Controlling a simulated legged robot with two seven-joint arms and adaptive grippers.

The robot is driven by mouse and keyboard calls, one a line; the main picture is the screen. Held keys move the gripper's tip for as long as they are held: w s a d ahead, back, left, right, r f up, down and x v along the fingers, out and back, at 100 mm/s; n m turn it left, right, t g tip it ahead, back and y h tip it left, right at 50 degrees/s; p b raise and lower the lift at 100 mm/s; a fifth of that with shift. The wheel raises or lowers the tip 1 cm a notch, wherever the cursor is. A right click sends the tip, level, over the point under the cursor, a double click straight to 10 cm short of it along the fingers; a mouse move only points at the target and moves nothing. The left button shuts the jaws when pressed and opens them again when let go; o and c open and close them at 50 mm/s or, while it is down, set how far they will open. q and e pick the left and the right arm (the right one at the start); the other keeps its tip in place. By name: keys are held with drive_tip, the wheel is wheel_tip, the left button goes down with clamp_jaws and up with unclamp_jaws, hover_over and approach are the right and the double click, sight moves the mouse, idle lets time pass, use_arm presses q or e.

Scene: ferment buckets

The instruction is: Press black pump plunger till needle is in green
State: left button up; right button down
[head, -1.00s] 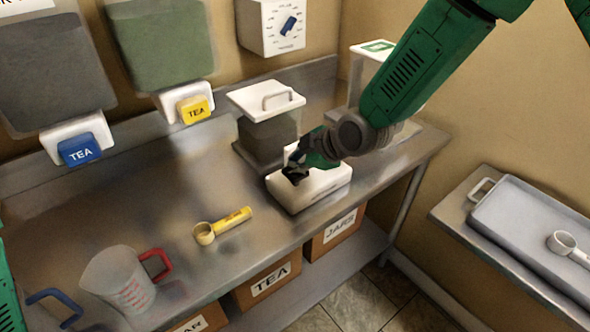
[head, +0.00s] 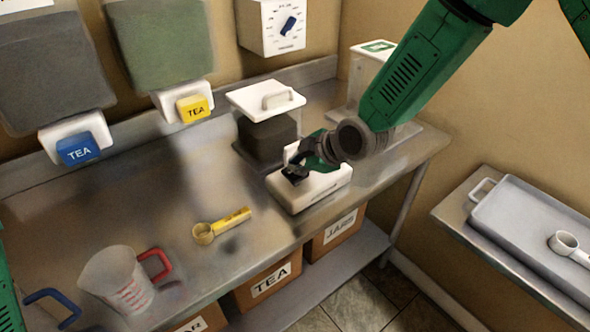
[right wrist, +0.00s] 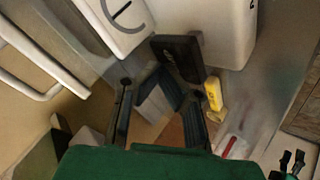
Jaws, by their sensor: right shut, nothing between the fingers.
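The white pump unit (head: 318,190) stands on the steel bench near its front edge, right of the middle. My right gripper (head: 298,163) is shut and empty, low over the unit. At its fingertips is a black block (head: 294,174), apparently the pump plunger. In the right wrist view a black block with faint lettering (right wrist: 180,58) lies just beyond the shut fingertips (right wrist: 163,77); I cannot tell whether they touch it. My left gripper is out of view.
A lidded grey container (head: 268,135) stands behind the pump. A yellow scoop (head: 222,226) and a measuring jug (head: 120,280) are on the bench to the left. A side table holds a grey tray (head: 520,215).

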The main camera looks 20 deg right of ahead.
drive_tip(key=shift+s+f+b, duration=0.1)
drive_tip(key=shift+f+b, duration=0.7)
drive_tip(key=shift+f, duration=0.6)
idle(0.8)
drive_tip(key=shift+r, duration=0.15)
drive_tip(key=shift+r+p, duration=1.6)
drive_tip(key=shift+r, duration=0.35)
wheel_tip(320, 180, up, 5)
drive_tip(key=p, duration=0.4)
drive_tip(key=shift+r, duration=0.1)
